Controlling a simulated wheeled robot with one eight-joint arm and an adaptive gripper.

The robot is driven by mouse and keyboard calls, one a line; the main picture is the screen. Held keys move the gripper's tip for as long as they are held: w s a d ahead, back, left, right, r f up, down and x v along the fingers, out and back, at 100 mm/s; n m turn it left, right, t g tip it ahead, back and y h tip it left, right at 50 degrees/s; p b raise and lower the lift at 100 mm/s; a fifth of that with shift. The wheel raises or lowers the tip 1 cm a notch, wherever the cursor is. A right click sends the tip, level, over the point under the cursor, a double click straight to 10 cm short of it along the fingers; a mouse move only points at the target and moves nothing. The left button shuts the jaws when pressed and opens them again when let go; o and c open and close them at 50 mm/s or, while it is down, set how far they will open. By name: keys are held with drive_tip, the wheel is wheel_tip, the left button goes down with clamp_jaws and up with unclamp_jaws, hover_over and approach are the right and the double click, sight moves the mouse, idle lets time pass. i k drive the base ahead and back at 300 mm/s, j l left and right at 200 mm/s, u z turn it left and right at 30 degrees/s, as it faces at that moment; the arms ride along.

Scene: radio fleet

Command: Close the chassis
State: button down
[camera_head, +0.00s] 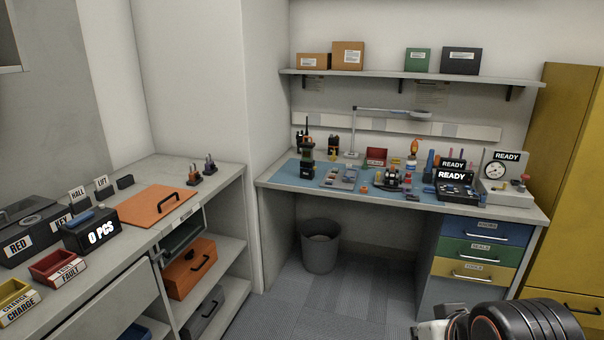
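A grey, open, shallow case (340,178), which may be the chassis, lies on the blue mat (312,183) of the workbench. Small parts seem to lie in it, but they are too small to make out. A dark handheld radio (306,160) with an orange part stands upright just left of it. Part of my arm shows at the bottom right edge, low in front of the drawers and well apart from the case. My gripper's fingers are not in view.
A lamp (353,130), a red bin (376,157) and READY-marked devices (455,184) crowd the bench. A waste bin (320,246) stands below. Grey floor between is clear.

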sight(307, 147)
drive_tip(key=i+u, duration=0.1)
drive_tip(key=i, duration=0.6)
drive_tip(key=i+l, duration=0.15)
drive_tip(key=i, duration=0.5)
drive_tip(key=i+l+u, duration=0.15)
drive_tip(key=i, duration=0.55)
